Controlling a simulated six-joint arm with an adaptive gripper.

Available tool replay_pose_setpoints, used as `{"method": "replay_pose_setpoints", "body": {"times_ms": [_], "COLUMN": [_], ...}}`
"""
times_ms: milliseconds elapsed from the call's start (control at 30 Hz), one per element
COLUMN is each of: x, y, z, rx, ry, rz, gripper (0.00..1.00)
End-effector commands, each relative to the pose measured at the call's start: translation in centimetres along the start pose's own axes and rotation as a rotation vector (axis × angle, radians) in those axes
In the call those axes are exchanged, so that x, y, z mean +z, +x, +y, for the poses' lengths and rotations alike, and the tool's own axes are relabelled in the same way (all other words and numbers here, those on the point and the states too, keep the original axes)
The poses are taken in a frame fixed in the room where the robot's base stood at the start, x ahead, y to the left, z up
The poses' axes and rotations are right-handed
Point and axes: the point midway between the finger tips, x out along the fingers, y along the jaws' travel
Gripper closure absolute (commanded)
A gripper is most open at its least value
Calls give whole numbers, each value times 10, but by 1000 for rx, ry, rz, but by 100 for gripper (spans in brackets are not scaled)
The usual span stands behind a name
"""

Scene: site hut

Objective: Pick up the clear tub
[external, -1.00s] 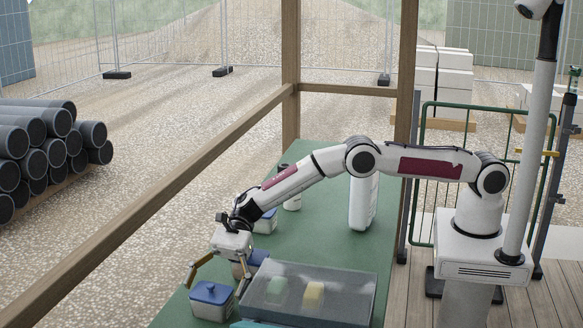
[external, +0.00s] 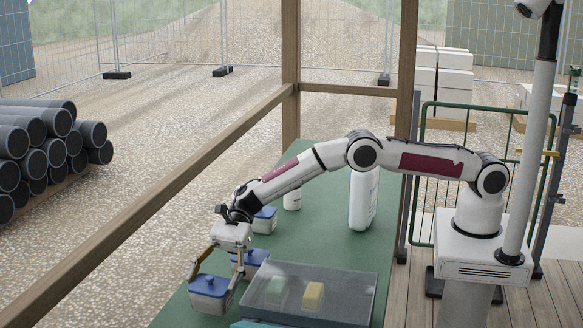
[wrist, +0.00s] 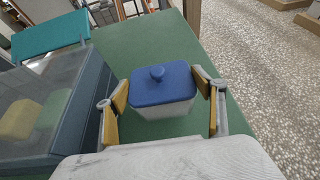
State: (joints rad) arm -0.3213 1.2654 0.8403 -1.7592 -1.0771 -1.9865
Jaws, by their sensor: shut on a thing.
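The clear tub (external: 209,301), with a pale see-through-looking body and a blue lid with a round knob, is at the front left of the green table. My gripper (external: 215,277) is shut on it, one finger at each side. In the wrist view, the tub (wrist: 162,88) sits upright between the yellow pads of my gripper (wrist: 164,108). It looks slightly above the table, though its underside is hidden. Two similar blue-lidded tubs stand on the table: one (external: 252,257) just behind my gripper, partly hidden, and one (external: 265,222) farther back.
A grey case with a clear top (external: 350,296) stands right of the tub, with a green block (external: 276,291) and a yellow block (external: 313,294) in it. A tall white bottle (external: 361,202) and a small white container (external: 292,199) stand farther back. The middle of the table (external: 315,245) is clear.

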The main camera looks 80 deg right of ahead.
Motion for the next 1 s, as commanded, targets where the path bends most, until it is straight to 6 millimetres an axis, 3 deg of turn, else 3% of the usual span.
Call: {"method": "replay_pose_setpoints", "body": {"times_ms": [300, 500, 1000], "x": [45, 65, 72], "y": [-18, -26, -30], "z": [-1, -1, -1], "rx": [-2, -1, -1], "ry": [-3, -1, 0], "rz": [-2, -3, -2], "gripper": [79, 79, 79]}}
